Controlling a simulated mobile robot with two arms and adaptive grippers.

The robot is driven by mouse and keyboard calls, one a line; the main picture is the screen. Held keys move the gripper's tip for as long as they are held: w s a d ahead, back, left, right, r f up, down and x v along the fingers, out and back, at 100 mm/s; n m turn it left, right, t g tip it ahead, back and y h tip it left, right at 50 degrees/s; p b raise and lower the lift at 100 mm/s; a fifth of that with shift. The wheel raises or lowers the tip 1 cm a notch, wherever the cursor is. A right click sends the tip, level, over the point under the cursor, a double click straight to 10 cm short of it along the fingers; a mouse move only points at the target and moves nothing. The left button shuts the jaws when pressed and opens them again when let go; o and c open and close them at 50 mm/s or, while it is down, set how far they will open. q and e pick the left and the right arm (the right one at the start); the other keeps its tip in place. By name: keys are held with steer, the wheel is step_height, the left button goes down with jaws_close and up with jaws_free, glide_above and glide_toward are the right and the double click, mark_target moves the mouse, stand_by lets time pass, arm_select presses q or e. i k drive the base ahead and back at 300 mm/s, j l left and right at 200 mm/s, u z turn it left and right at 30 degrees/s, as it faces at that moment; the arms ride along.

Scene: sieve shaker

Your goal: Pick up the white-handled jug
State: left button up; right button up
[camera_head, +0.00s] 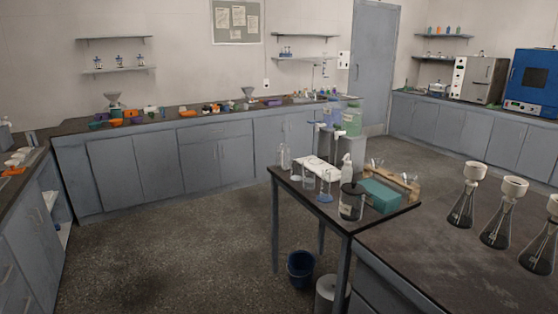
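I cannot make out a jug with a clearly white handle. The small dark-topped table (400,207) holds several vessels, too small to identify surely. Among them are a dark-lidded jar (352,202), a white-topped bottle (347,170) and a clear bottle (284,157). A greenish translucent container (352,119) stands behind the table on a grey cabinet; whether it has a handle is unclear. Neither of my grippers is in view.
A teal box (381,195) sits on the small table. Several flasks with white funnels (467,195) stand on the dark bench (425,270) at right. A blue bucket (300,268) is on the floor under the table. The floor (180,255) at centre left is clear.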

mark_target(284, 150)
steer(key=z, duration=2.1)
steer(key=u, duration=2.1)
steer(key=i+j+u, duration=0.35)
steer(key=i, duration=0.25)
steer(key=i+j+u, duration=0.3)
steer(key=i, duration=0.3)
steer(key=i+u, duration=0.35)
steer(key=i, duration=0.25)
steer(key=i+z, duration=0.15)
steer(key=i, duration=0.75)
steer(key=i+j+z, duration=0.1)
steer(key=i, duration=0.8)
